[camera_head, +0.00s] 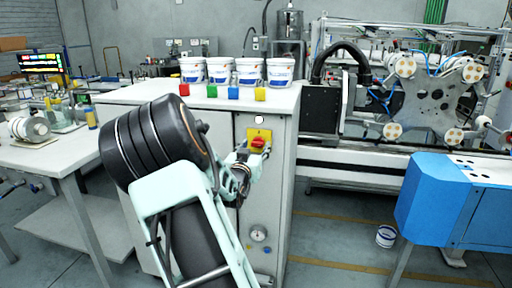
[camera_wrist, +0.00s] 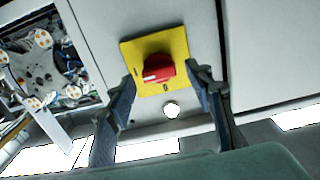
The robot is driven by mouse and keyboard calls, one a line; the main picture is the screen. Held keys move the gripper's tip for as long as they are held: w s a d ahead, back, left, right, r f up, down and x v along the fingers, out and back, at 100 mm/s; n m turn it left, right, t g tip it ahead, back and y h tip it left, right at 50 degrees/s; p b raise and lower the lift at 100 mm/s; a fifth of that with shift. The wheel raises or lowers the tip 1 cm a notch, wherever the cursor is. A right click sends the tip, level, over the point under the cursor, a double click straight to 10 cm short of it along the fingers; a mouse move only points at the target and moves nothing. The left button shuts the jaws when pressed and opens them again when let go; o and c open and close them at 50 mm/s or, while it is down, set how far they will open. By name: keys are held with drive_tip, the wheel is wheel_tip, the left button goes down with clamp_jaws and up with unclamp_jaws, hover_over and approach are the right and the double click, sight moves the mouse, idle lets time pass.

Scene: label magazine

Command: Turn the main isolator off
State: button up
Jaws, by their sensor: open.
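The main isolator is a red rotary knob (camera_head: 258,143) on a yellow plate (camera_head: 265,133), on the front of a grey cabinet. In the wrist view the red knob (camera_wrist: 158,69) shows a white mark at its left end, and the yellow plate (camera_wrist: 178,44) appears tilted. My gripper (camera_head: 243,160) is just left of and below the knob in the head view. In the wrist view my gripper (camera_wrist: 163,82) is open, with one finger on each side of the knob's lower part. I see no clear contact with the knob.
A round white button (camera_head: 259,119) sits above the yellow plate. A gauge (camera_head: 258,233) is low on the cabinet (camera_head: 283,190). White tubs (camera_head: 220,71) and several coloured blocks (camera_head: 234,93) stand on top. A blue machine (camera_head: 436,205) is to the right.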

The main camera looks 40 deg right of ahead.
drive_tip(key=shift+w+d, duration=0.35)
drive_tip(key=shift+d, duration=0.1)
drive_tip(key=c, duration=1.2)
drive_tip(key=shift+o, duration=0.2)
